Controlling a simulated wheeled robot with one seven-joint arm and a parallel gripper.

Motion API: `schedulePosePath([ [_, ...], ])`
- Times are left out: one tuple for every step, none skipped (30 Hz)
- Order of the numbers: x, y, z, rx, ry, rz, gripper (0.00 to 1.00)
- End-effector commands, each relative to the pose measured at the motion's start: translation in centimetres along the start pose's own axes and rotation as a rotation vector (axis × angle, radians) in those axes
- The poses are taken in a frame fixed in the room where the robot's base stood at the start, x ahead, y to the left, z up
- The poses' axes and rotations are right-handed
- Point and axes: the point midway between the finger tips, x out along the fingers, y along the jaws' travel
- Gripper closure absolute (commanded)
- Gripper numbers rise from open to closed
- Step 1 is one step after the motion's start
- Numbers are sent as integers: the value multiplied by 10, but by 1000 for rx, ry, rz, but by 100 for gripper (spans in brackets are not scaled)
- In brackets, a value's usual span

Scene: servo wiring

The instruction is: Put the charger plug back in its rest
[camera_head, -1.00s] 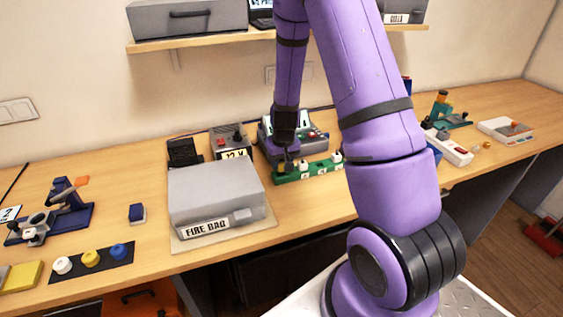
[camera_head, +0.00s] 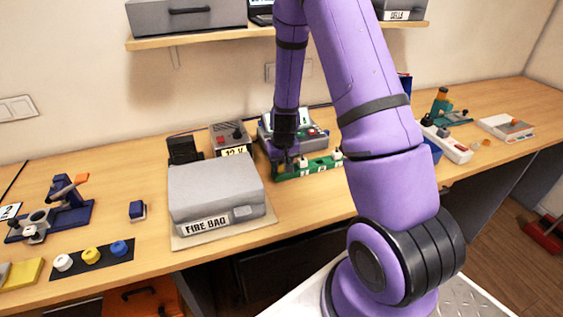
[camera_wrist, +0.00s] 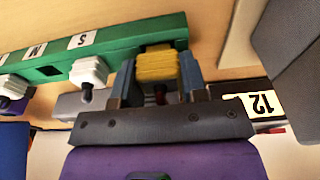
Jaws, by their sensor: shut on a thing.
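The yellow plug (camera_wrist: 157,68) sits between the two blue-grey fingers of my gripper (camera_wrist: 158,76) in the wrist view, and they are shut on it. A dark and red piece shows below it. The plug overlaps the end of the green rest (camera_wrist: 120,42); I cannot tell whether it is seated or just above. The rest has letter labels, a dark square opening and white plugs (camera_wrist: 88,72). In the head view my gripper (camera_head: 289,163) is at the left end of the green rest (camera_head: 318,169), and the yellow plug is hidden there.
A grey fire bag (camera_head: 215,185) lies left of the rest. A box labelled 12 V (camera_head: 231,138) stands behind the bag; its label (camera_wrist: 258,104) shows in the wrist view. A grey charger unit (camera_head: 310,134) stands behind the rest. Bare table lies in front of the rest.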

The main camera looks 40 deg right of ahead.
Motion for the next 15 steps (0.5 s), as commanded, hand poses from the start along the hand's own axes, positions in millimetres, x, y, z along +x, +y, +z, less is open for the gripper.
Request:
schedulePosePath([
  [1, 0, 0, 0, 0, 0, 87],
  [2, 0, 0, 0, 0, 0, 87],
  [3, 0, 0, 0, 0, 0, 87],
  [3, 0, 0, 0, 0, 0, 87],
  [4, 0, 1, 0, 0, 0, 87],
  [5, 0, 1, 0, 0, -1, 87],
  [5, 0, 1, 0, -1, -1, 87],
  [6, 0, 1, 1, 0, -1, 87],
  [7, 0, 1, 1, -1, -1, 87],
  [7, 0, 1, 1, 0, -1, 87],
  [8, 0, 1, 1, 0, -1, 87],
  [9, 0, 2, 1, 0, 0, 87],
  [9, 0, 1, 1, 0, 0, 56],
  [9, 0, 1, 1, 0, 0, 49],
  [8, 0, 1, 1, 0, 0, 40],
])
